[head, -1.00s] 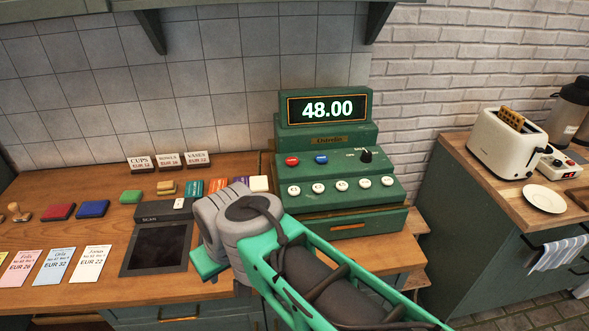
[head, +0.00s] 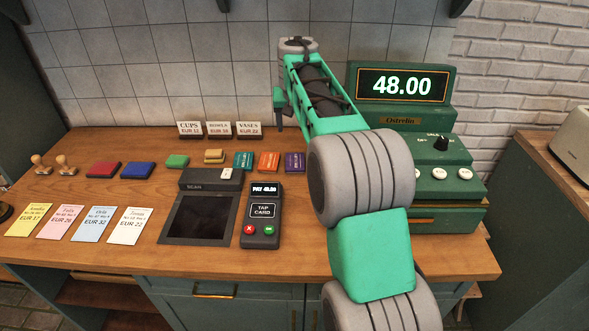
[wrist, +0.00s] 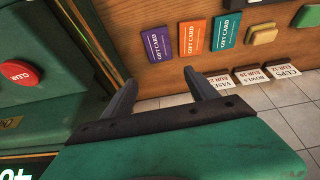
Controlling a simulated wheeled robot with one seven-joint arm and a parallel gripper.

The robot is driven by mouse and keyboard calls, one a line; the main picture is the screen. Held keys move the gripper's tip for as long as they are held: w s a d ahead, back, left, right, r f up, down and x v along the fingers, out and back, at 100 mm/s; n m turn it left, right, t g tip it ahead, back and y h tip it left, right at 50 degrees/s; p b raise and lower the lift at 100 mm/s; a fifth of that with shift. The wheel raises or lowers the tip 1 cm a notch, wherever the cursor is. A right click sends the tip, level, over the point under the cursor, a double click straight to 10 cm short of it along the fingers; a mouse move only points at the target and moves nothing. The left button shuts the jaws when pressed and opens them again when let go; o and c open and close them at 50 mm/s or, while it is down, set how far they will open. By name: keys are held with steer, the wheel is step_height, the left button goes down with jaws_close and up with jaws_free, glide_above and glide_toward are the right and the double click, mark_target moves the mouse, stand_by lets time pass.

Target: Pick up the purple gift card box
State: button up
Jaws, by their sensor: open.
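The purple gift card box (head: 294,162) lies on the wooden counter, at the right end of a row with an orange box (head: 268,162) and a teal box (head: 243,161). In the wrist view the purple box (wrist: 157,45) is upside down to me, with "GIFT CARD" on its face. My gripper (wrist: 160,84) is open and empty. Its two dark fingers point toward the counter, and the purple box appears just beyond the gap between them, apart from both. In the head view my arm reaches over the counter toward the tiled wall, and the fingers are hard to make out.
The green cash register (head: 402,115) stands close to the right of the purple box. Price signs (head: 219,130) stand behind the row. The card terminal (head: 262,218) and scanner (head: 200,216) are in front. Ink pads (head: 104,169) and paper slips lie to the left.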

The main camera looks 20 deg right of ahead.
glide_toward(295, 162)
steer(key=shift+w+d+f, duration=0.1)
steer(key=shift+w+f, duration=0.15)
steer(key=shift+f, duration=0.1)
steer(key=p+x, duration=0.1)
steer(key=x, duration=0.6)
steer(key=shift+w+f, duration=0.1)
steer(key=shift+f, duration=0.1)
steer(key=c, duration=1.1)
